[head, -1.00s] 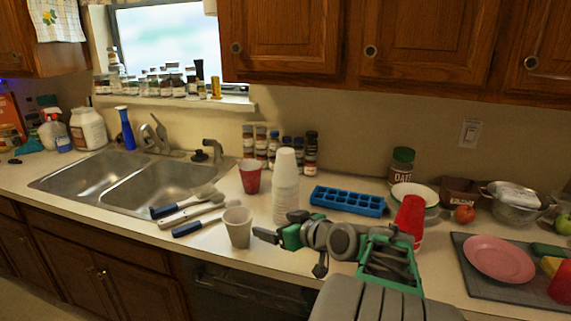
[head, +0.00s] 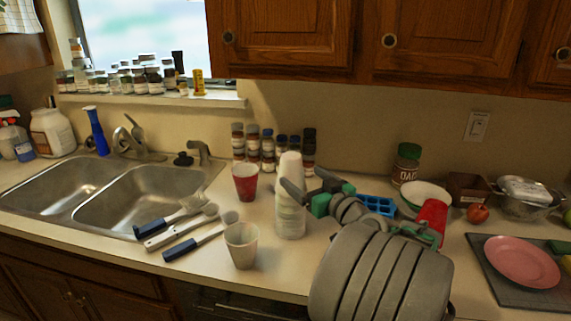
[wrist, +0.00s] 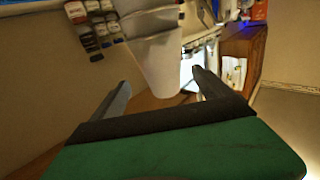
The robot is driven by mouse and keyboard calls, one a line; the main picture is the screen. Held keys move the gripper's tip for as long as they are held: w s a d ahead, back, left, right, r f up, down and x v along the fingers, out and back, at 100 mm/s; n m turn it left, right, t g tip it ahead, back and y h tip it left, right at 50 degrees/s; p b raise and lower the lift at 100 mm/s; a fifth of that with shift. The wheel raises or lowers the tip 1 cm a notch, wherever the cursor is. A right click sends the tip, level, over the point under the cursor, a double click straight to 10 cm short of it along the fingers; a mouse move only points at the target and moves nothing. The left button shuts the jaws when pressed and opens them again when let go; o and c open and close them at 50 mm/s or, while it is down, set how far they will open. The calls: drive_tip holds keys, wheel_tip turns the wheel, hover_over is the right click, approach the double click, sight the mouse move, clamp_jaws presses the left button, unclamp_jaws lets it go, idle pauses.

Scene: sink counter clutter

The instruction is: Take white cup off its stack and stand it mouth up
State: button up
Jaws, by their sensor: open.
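The stack of white cups (head: 290,214) stands mouth down on the counter, narrow ends up. Its top white cup (head: 291,166) also shows in the wrist view (wrist: 161,72), with its narrow end toward me. My gripper (head: 308,183) is open at the upper right side of the stack. In the wrist view my gripper (wrist: 160,92) has one finger on each side of the narrow end, with gaps visible. I cannot tell how deep the cup is between the fingers. Nothing is held.
A separate pale cup (head: 241,247) stands mouth up in front of the stack, and a red cup (head: 245,184) stands behind it. Brushes (head: 195,240) lie at left by the sink (head: 135,200). Spice jars (head: 268,150) stand behind. A blue ice tray (head: 378,206) and red cup (head: 431,216) are at right.

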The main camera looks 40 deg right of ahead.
sight(297, 174)
drive_tip(key=w, duration=0.2)
drive_tip(key=w+p, duration=0.1)
drive_tip(key=w, duration=0.1)
drive_tip(key=w+p, duration=0.1)
drive_tip(key=w, duration=0.1)
drive_tip(key=shift+w+d, duration=0.15)
drive_tip(key=shift+d, duration=0.1)
drive_tip(key=c, duration=1.4)
